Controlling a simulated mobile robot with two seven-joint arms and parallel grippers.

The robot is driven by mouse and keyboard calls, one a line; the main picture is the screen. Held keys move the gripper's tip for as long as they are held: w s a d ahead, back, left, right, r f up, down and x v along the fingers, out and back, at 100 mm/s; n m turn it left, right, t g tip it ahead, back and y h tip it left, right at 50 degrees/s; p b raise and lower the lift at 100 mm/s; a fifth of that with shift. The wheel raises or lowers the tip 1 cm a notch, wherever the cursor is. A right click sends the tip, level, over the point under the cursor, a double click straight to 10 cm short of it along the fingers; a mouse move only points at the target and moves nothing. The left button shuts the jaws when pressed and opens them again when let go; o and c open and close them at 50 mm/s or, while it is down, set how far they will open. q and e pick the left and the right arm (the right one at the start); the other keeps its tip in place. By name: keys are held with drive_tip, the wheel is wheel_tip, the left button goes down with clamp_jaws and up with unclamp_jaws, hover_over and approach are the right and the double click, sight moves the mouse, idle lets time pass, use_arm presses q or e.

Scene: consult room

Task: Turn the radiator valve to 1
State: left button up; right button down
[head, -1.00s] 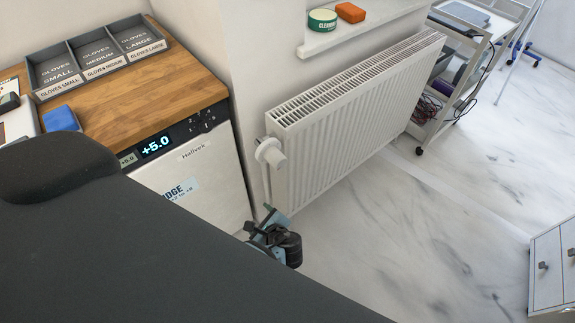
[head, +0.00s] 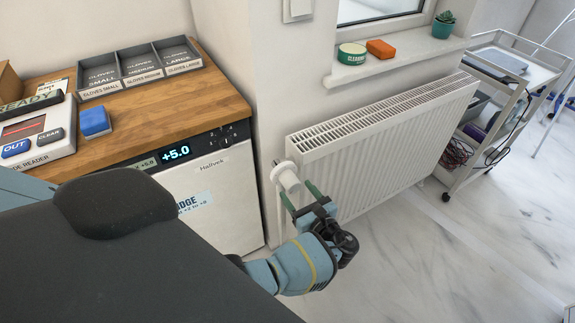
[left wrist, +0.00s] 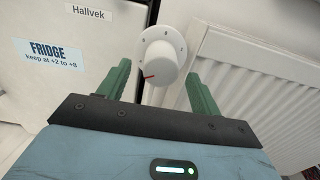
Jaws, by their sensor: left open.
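The white radiator valve (head: 287,179) is at the left end of the white radiator (head: 390,150). In the left wrist view the valve knob (left wrist: 160,62) faces me, with a red pointer mark at its lower left and small marks on the collar behind; I cannot read the numbers. My left gripper (head: 300,197) is open just in front of the valve. In the left wrist view its green fingers (left wrist: 158,88) stand to the left and right below the knob, apart from it and holding nothing. My right gripper is not in view.
The fridge (head: 215,190) stands close left of the valve under a wooden counter (head: 160,118) with glove trays and a card reader. A sill (head: 395,62) with a tin and an orange block is above the radiator. A trolley (head: 490,130) stands at the right.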

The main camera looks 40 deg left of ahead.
sight(287, 178)
use_arm(q)
drive_tip(key=x, duration=0.7)
drive_tip(key=shift+f, duration=0.1)
drive_tip(key=shift+c, duration=0.3)
drive_tip(key=c, duration=0.9)
